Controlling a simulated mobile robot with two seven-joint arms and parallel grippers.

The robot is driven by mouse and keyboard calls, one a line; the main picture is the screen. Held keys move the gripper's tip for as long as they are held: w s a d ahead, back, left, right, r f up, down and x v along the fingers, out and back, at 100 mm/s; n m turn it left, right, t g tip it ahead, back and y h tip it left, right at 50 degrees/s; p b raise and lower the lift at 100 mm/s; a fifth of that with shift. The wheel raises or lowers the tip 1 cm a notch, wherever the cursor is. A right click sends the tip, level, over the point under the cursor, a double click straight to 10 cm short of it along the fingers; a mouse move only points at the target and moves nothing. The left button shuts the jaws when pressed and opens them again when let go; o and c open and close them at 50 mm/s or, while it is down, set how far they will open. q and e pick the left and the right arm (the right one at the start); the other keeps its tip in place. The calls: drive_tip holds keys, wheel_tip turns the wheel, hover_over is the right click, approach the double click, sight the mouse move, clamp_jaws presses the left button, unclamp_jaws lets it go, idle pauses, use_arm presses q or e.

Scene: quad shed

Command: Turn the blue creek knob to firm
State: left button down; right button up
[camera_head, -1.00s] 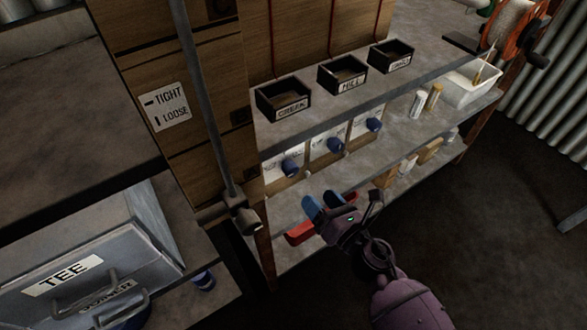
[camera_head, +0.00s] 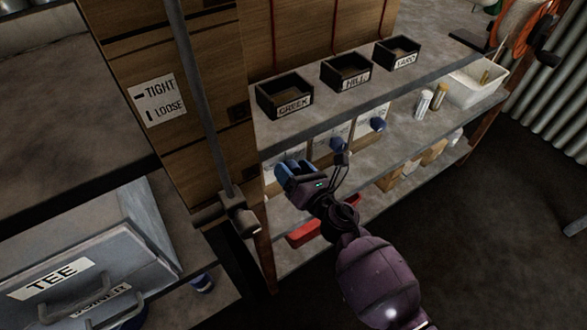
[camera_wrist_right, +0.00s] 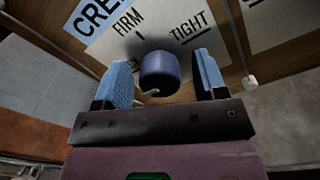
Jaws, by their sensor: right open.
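The blue creek knob (camera_wrist_right: 159,73) shows in the right wrist view on a pale plate (camera_wrist_right: 118,43) reading "CRE", "FIRM" and "TIGHT". A small light tip shows at the knob's lower left; I cannot tell for sure which mark the knob points to. My right gripper (camera_wrist_right: 165,76) is open, with one blue-padded finger on each side of the knob and visible gaps between. In the head view the right gripper (camera_head: 291,172) is in front of the left panel under the shelf and hides the creek knob. My left gripper is not in view.
Two more blue knobs, one in the middle (camera_head: 337,144) and one at the right (camera_head: 377,124), sit on neighbouring panels. Black trays, including the CREEK tray (camera_head: 285,97), stand on the shelf above. A grey lever (camera_head: 237,213) is left of the gripper. A red object (camera_head: 303,234) lies below.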

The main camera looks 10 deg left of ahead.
drive_tip(key=shift+w+a, duration=0.1)
drive_tip(key=shift+c, duration=0.2)
drive_tip(key=c, duration=0.9)
